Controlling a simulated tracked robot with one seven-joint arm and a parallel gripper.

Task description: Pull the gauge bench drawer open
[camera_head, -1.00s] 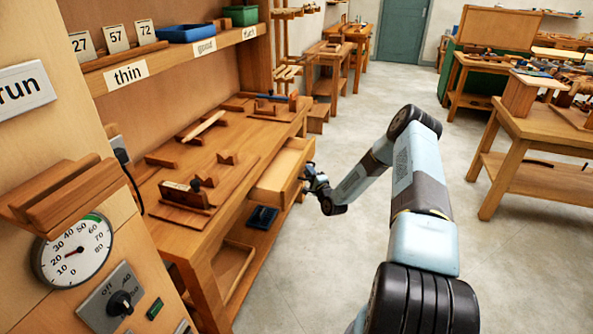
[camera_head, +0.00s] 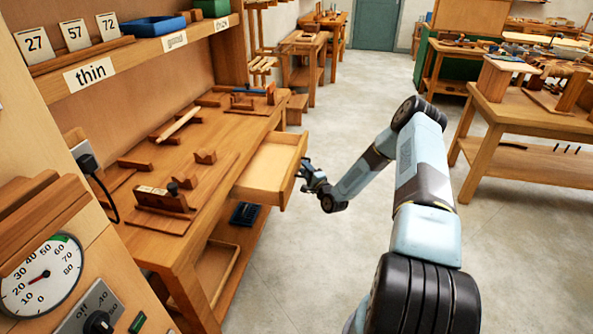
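The gauge bench (camera_head: 200,225) is a wooden workbench along the left wall. Its drawer (camera_head: 266,166) is a pale wooden box, pulled well out from the bench's front edge, and its inside looks empty. My gripper (camera_head: 303,171) is at the outer face of the drawer front, seen small and from the side. It is shut on the drawer handle, which is mostly hidden by the gripper and the drawer front; the drawer has moved along with it.
Wooden fixtures (camera_head: 165,199) stand on the bench top. A dark blue tray (camera_head: 243,213) lies below the drawer. Another workbench (camera_head: 520,130) stands at the right. The grey floor between the benches is clear around my arm.

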